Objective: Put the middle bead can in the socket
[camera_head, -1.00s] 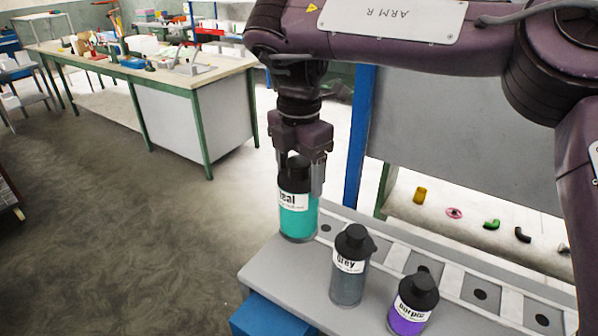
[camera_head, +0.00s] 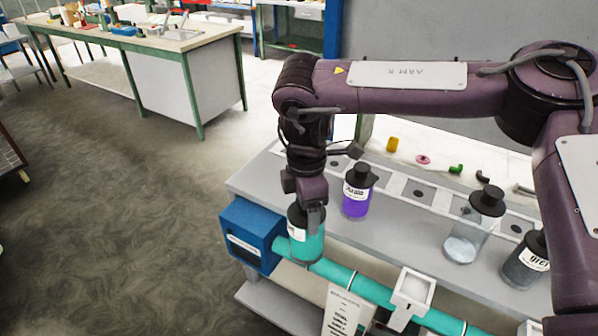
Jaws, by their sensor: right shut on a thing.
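My right gripper (camera_head: 310,218) points down and is shut on the teal can (camera_head: 306,246), which has a dark top and a white label. The can is upright and overlaps the bench's front edge, the blue box and the teal pipe in the picture; I cannot tell whether it touches them. A purple can (camera_head: 356,196), a clear can (camera_head: 466,240) and a grey can (camera_head: 522,266) stand on the bench. A white square-framed holder (camera_head: 403,312), possibly the socket, sits on the pipe to the right. My left gripper is not in view.
The grey bench (camera_head: 400,222) has a row of holed plates along its back. The blue box (camera_head: 238,222) and teal pipe (camera_head: 338,275) run along its front, with a white sign (camera_head: 343,312) below. Small parts lie on a shelf behind. Open floor is at left.

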